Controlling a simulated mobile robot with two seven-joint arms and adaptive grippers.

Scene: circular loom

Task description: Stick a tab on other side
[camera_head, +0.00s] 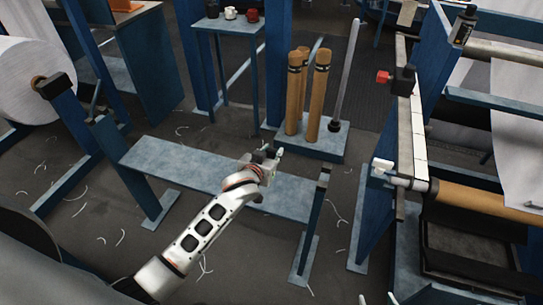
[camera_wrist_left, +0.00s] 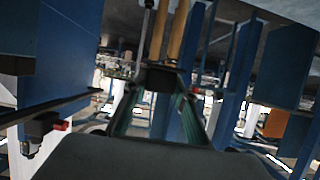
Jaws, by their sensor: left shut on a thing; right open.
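My left gripper (camera_head: 271,153) is over the blue bench (camera_head: 150,155), its arm reaching in from the bottom left. In the left wrist view its fingers (camera_wrist_left: 160,98) are closed around a small dark block-like thing (camera_wrist_left: 160,76). I cannot tell whether this is a tab. My right gripper (camera_head: 377,299) shows only as two pale, separated fingertips at the bottom edge; it looks open and empty. A brown roll (camera_head: 485,199) with white sheet (camera_head: 515,150) above it lies in the blue frame at right. No tab can be clearly made out.
Several brown tubes (camera_head: 318,95) stand on a blue base (camera_head: 335,143) behind my left gripper. A blue post (camera_head: 313,215) stands at the bench's right end. A large white roll (camera_head: 30,80) is at left. Pale scraps litter the floor; a gap lies between bench and right frame.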

